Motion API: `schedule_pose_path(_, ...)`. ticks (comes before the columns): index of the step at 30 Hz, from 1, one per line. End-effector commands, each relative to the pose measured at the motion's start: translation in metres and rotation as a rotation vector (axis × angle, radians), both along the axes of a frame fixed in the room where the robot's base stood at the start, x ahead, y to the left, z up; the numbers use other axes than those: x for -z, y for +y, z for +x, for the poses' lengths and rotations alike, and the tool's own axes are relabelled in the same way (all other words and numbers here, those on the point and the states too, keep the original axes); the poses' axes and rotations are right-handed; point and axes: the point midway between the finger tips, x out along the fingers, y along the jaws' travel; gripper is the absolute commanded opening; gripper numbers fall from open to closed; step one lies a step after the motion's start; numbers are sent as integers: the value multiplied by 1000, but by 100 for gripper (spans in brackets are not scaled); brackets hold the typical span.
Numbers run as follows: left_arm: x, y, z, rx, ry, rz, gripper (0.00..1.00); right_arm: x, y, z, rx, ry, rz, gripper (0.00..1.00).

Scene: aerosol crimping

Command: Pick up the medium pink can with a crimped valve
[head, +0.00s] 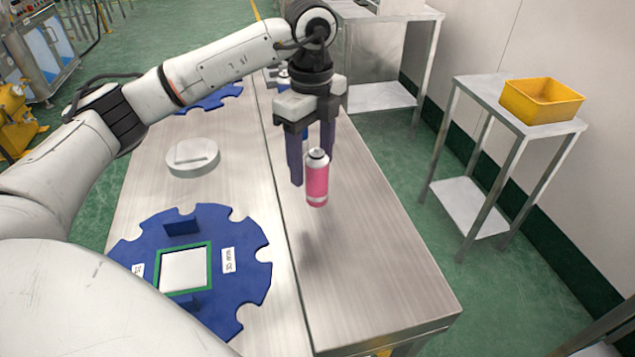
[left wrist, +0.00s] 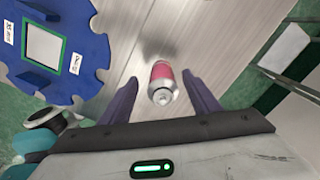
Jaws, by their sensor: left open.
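The pink can (head: 317,182) has a silver top with a small valve and shows at the middle of the head view, over the right-hand part of the metal table. My left gripper (head: 312,168) points down at it with dark purple fingers open. In the left wrist view the can (left wrist: 162,80) lies between the two spread fingertips of the gripper (left wrist: 158,84), with gaps on both sides. A soft shadow lies on the table near the can; I cannot tell whether its base touches the table. My right gripper is not in view.
A blue notched disc (head: 252,268) with a white square pad lies at the front left. A round grey lid-like piece (head: 193,155) sits behind it. A yellow bin (head: 541,99) stands on a side table at right. The front right of the metal table (head: 385,285) is clear.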

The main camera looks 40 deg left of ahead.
Motion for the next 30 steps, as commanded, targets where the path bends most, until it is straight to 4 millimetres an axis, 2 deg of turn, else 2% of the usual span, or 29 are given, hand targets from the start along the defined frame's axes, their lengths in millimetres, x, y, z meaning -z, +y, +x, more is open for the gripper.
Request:
schedule_pose_path(12, 50, -8, 1, 2, 0, -2, 56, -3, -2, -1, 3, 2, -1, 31)
schedule_pose_path(20, 54, -8, 2, 3, -2, -2, 56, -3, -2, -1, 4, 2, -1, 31)
schedule_pose_path(21, 54, -8, 2, 3, -2, -2, 55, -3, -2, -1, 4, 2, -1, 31)
schedule_pose_path(23, 54, -8, 2, 3, -2, -2, 45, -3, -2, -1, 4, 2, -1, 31)
schedule_pose_path(28, 54, -8, 2, 3, -2, -2, 16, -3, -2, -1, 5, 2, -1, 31)
schedule_pose_path(30, 54, -8, 2, 3, -2, -2, 12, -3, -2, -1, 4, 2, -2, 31)
